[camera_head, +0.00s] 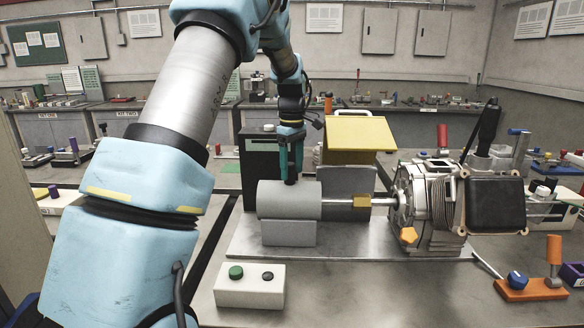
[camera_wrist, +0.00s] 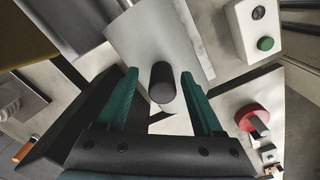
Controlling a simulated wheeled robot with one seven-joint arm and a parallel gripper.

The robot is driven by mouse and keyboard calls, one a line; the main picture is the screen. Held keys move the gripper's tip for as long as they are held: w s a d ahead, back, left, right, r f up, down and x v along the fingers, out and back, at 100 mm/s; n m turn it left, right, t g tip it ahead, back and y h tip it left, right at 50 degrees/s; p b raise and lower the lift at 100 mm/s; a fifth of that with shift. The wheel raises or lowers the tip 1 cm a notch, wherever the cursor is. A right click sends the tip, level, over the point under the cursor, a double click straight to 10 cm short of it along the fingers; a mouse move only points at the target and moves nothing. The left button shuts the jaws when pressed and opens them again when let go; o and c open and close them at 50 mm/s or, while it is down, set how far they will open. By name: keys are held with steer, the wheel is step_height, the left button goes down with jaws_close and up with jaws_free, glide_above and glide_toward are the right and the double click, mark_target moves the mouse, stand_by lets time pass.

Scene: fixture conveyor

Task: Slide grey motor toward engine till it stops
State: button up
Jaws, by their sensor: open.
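The grey motor (camera_head: 275,200) is a horizontal cylinder on a grey block (camera_head: 288,233) on a metal base plate (camera_head: 245,245). A black peg (camera_wrist: 162,85) stands up from the motor's top. My gripper (camera_head: 291,170) points down above the motor. Its two green fingers (camera_wrist: 159,76) are open, one on each side of the peg, with gaps showing in the wrist view. A thin shaft (camera_head: 382,202) with an orange collar (camera_head: 362,201) lies between the motor and the engine (camera_head: 438,208) at right. The motor's far side is hidden.
A grey upright plate (camera_head: 347,182) and a yellow-topped box (camera_head: 360,133) stand behind the shaft. A white button box (camera_head: 250,288) is in front of the plate. The front middle of the table is clear.

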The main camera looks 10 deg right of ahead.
step_height(320, 180, up, 11)
steer(key=b, duration=0.2)
steer(key=shift+f+b, duration=0.1)
steer(key=shift+b, duration=0.25)
steer(key=s+a+f+m, duration=0.2)
steer(key=s+a+f, duration=0.2)
steer(key=a, duration=0.3)
steer(key=s+a+f+m, duration=0.2)
steer(key=s+a+f, duration=0.1)
steer(key=a+f, duration=0.3)
steer(key=s+a+f+m, duration=0.2)
steer(key=s+a, duration=0.3)
steer(key=s, duration=0.3)
steer(key=s+a+f+m+t, duration=0.1)
steer(key=s+a+f+m, duration=0.2)
steer(key=s+a+f, duration=0.2)
steer(key=s, duration=0.3)
steer(key=shift+t, duration=0.3)
steer(key=shift+w, duration=0.1)
